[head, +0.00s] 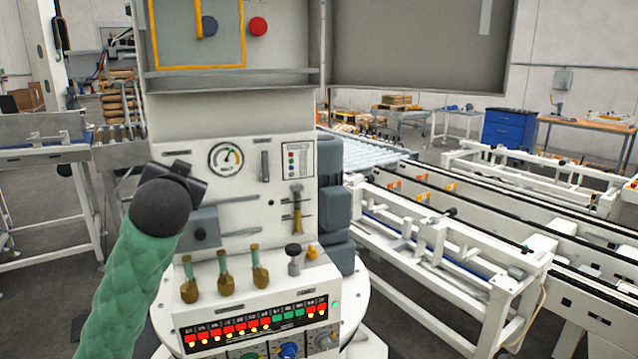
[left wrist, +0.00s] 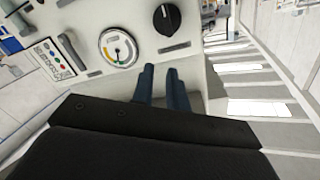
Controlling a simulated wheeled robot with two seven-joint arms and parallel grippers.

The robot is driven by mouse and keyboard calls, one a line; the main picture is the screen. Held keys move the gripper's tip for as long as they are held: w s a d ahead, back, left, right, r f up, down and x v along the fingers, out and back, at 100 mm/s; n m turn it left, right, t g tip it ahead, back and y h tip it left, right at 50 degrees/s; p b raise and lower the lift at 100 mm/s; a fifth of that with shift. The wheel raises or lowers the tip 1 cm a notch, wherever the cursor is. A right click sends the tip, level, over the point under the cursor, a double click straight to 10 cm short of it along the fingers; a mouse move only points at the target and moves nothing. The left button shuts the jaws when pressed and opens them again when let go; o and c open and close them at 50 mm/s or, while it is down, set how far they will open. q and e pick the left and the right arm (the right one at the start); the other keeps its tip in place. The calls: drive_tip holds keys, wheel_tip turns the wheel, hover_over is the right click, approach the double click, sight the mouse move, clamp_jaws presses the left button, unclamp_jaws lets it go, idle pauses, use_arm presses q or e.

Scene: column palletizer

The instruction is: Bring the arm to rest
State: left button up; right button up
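My left arm, in a green quilted sleeve with a dark wrist, comes in from the lower left in the head view. Its gripper (head: 172,172) is mostly hidden behind the wrist, in front of the left part of the machine's control panel (head: 270,215). In the left wrist view, the two dark blue fingers of the left gripper (left wrist: 162,70) stand a narrow gap apart, with nothing seen between them. They point towards the panel face, between the round gauge (left wrist: 118,47) and a black knob (left wrist: 167,18). My right gripper is not in view.
Below stands a console (head: 255,310) with several bronze-coloured levers and a row of lit indicators. A hammer-like handle (head: 297,208) hangs on the panel. White conveyor frames (head: 440,240) fill the right side. Another conveyor (head: 50,155) stands at the left, with grey floor beneath.

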use_arm(q)
drive_tip(key=s+d+f+g+h, duration=0.2)
drive_tip(key=s+d+f, duration=0.15)
drive_tip(key=f, duration=0.85)
drive_tip(key=s+d+f+m+g+h, duration=0.1)
drive_tip(key=s+d+f+g+h, duration=0.3)
drive_tip(key=f, duration=0.7)
drive_tip(key=s+d+f+g+y, duration=0.1)
drive_tip(key=s+d+f, duration=0.3)
drive_tip(key=f, duration=0.8)
drive_tip(key=s+d+f+g, duration=0.1)
drive_tip(key=s+f+g, duration=0.2)
drive_tip(key=s+f, duration=0.9)
drive_tip(key=s+d+f+n+g+h+p, duration=0.1)
drive_tip(key=s+f+g, duration=0.3)
drive_tip(key=s+f, duration=0.8)
drive_tip(key=s+d, duration=0.1)
drive_tip(key=s, duration=0.6)
drive_tip(key=shift+g+h+p, duration=0.3)
drive_tip(key=shift+s+f+n, duration=0.1)
drive_tip(key=shift+s+n, duration=0.05)
drive_tip(key=shift+n, duration=0.15)
